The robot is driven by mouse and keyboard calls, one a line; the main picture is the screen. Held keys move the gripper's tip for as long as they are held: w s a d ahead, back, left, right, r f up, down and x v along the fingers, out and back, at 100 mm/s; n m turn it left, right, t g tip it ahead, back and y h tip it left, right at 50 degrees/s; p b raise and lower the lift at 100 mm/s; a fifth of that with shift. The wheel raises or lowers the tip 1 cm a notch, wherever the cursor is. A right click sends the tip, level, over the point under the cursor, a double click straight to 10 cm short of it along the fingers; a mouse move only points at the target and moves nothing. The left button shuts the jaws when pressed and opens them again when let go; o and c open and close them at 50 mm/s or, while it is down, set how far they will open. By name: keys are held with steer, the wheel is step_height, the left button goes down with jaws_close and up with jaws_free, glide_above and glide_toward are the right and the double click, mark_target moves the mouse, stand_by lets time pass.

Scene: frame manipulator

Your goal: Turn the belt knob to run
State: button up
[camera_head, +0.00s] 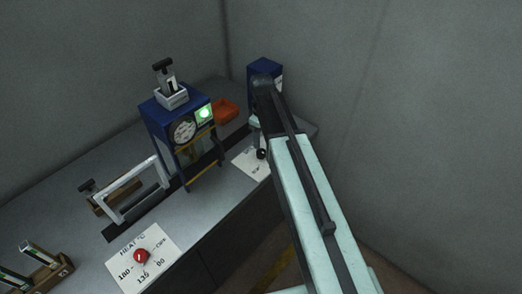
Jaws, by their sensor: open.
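A white label plate (244,164) lies on the bench top right of centre, with small dark print that I cannot read. A black round knob (261,154) shows at its right side, partly beside my arm; it appears to be the belt knob, but its pointer and setting cannot be made out. My gripper (258,138) hangs down from the end of my arm, just above and behind the knob. It is open and looks empty. My arm hides much of its right side, and I cannot tell whether it touches the knob.
A blue machine (179,136) with a dial and green light stands left of the plate. A red knob (141,256) sits on a HEAT plate (125,271) at the front. A white frame (134,188), an orange tray (226,110), a blue box (264,70) and a tube rack (47,273) stand around.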

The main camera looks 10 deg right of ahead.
mark_target(261, 151)
steer(key=shift+f, duration=0.1)
steer(key=shift+f+b, duration=0.3)
steer(key=shift+b, duration=0.15)
step_height(261, 151, down, 7)
steer(key=b, duration=0.7)
steer(key=shift+f, duration=0.1)
steer(key=shift+w, duration=0.1)
jaws_close()
